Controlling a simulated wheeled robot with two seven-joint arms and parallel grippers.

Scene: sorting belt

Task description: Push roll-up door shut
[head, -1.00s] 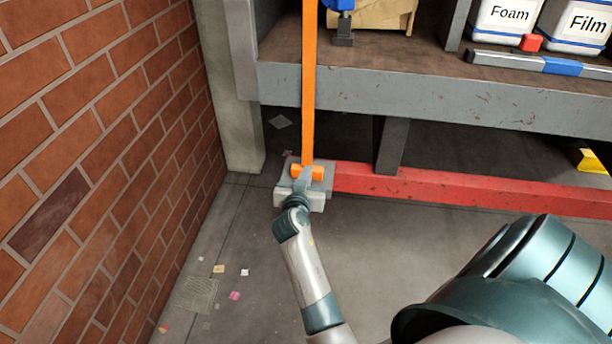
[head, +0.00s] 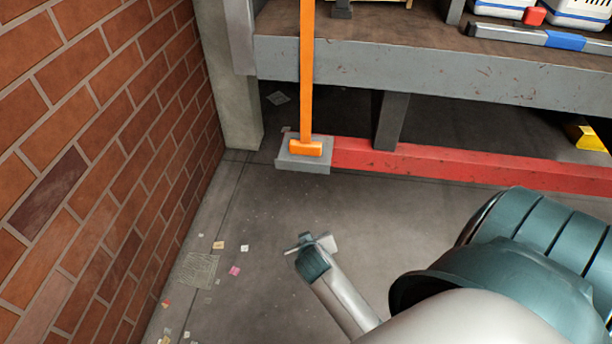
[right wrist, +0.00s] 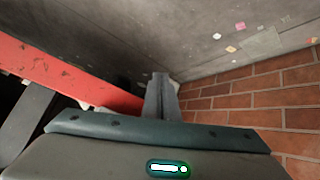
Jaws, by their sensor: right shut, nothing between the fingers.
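An orange strap (head: 307,80) runs straight down past the shelf edge. Its orange handle (head: 306,148) rests on a grey block (head: 303,166) near the floor. A red bar (head: 450,164) runs right from the block, low under the shelf. I cannot make out a roll-up door panel for certain. My right gripper (head: 314,243) is shut and empty over the floor, on the near side of the handle and apart from it. Its shut fingers (right wrist: 161,90) also show in the right wrist view, where the handle does not show. My left gripper is not in view.
A brick wall (head: 100,150) stands at the left, with a pale post (head: 232,90) beyond it. A grey-edged shelf (head: 430,75) carries a level (head: 540,38) and white bins. Paper scraps lie on the floor by the wall. Floor between gripper and block is clear.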

